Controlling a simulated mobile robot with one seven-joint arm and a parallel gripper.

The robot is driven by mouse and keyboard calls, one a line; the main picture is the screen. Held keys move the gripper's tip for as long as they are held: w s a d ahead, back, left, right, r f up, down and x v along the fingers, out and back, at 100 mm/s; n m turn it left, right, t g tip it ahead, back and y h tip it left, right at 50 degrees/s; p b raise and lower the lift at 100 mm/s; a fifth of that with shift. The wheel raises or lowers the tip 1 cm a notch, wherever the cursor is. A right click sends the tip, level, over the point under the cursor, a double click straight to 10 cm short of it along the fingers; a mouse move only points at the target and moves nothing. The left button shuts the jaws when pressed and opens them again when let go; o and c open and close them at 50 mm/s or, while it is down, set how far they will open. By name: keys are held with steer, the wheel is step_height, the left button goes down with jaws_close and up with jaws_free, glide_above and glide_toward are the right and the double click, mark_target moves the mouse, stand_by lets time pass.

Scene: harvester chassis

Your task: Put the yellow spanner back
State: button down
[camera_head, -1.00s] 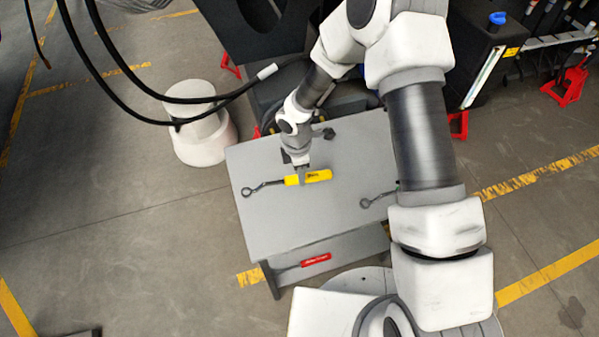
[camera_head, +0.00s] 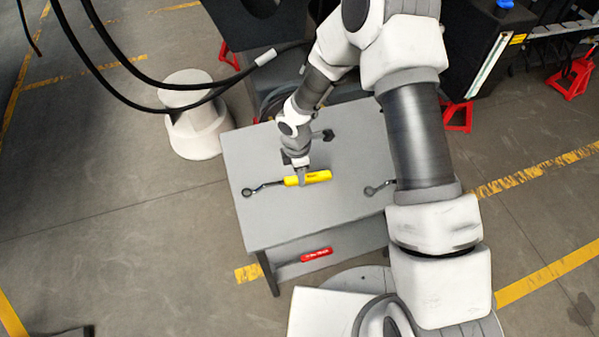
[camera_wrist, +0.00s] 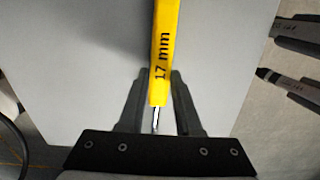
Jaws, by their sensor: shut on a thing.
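The yellow spanner (camera_head: 316,177) has a yellow handle and a dark metal shaft ending in a ring at the left. It lies along or just above the grey table top (camera_head: 285,220); I cannot tell whether it touches. My gripper (camera_head: 302,181) points down and is shut on the spanner near where handle and shaft meet. In the wrist view the yellow handle (camera_wrist: 164,50), marked "17 mm", runs up from between my gripper's two dark fingers (camera_wrist: 158,100).
A second spanner (camera_head: 376,188) lies at the table's right, partly hidden by my arm. A red-handled tool (camera_head: 316,254) is on the lower shelf. Black hoses (camera_head: 215,100) hang at upper left.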

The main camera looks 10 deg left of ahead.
steer(key=c, duration=0.5)
jaws_free()
steer(key=r, duration=1.1)
steer(key=r+p, duration=0.1)
steer(key=r, duration=0.5)
steer(key=shift+s+a+r, duration=0.15)
steer(key=shift+a, duration=0.25)
